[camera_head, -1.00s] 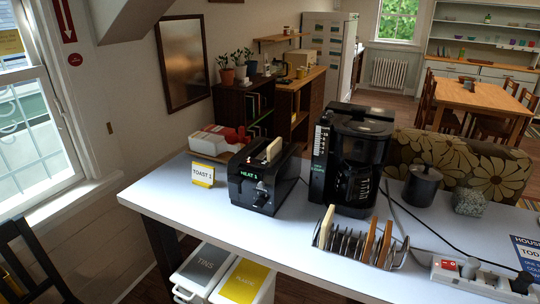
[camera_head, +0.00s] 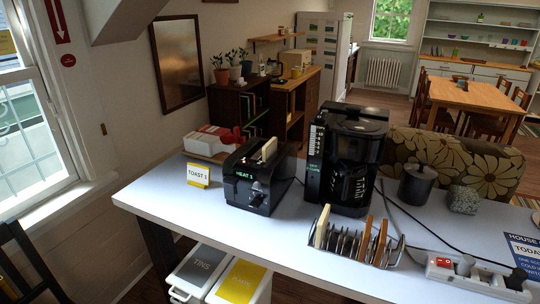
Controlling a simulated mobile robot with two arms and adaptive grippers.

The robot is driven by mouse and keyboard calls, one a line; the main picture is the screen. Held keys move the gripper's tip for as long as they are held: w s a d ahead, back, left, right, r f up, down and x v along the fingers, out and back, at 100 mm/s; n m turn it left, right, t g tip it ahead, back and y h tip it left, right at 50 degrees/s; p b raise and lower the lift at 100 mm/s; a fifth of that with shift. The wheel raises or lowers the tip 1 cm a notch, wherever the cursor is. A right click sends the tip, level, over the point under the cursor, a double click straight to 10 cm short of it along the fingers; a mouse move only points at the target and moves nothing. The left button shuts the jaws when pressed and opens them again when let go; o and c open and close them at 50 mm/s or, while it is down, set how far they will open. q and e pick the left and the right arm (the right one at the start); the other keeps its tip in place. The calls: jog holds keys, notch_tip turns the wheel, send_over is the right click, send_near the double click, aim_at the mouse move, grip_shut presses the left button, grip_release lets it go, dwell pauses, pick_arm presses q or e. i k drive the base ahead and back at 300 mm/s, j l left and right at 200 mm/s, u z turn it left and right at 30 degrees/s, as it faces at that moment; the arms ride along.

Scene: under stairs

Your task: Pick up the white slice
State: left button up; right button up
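A pale, whitish slice (camera_head: 321,228) stands upright at the left end of the metal toast rack (camera_head: 347,245) near the front of the table. Two browner slices stand in the rack's right part, one at its middle right (camera_head: 364,239) and one further right (camera_head: 380,243). Another pale slice (camera_head: 268,150) sticks up out of the black toaster (camera_head: 258,184), which shows green lettering and a red light. The lower part of that slice is hidden in the slot. Neither of my grippers shows in this view.
A black coffee maker (camera_head: 345,160) stands right of the toaster, behind the rack. A yellow toast card (camera_head: 197,176) is to the left. A dark canister (camera_head: 418,184), grey textured block (camera_head: 463,200) and white power strip (camera_head: 474,276) with cables occupy the right. The white tabletop's (camera_head: 225,228) front left is clear.

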aim_at(268, 150)
jog(key=i+j, duration=0.15)
jog(key=j, duration=0.2)
jog(key=i+j+z, duration=0.1)
jog(key=i+j, duration=0.25)
jog(key=j, duration=0.3)
jog(key=i+j+z, duration=0.1)
jog(key=j, duration=0.25)
jog(key=i+j+z, duration=0.1)
jog(key=i+j, duration=0.15)
jog(key=k+j, duration=0.05)
jog(key=j, duration=0.05)
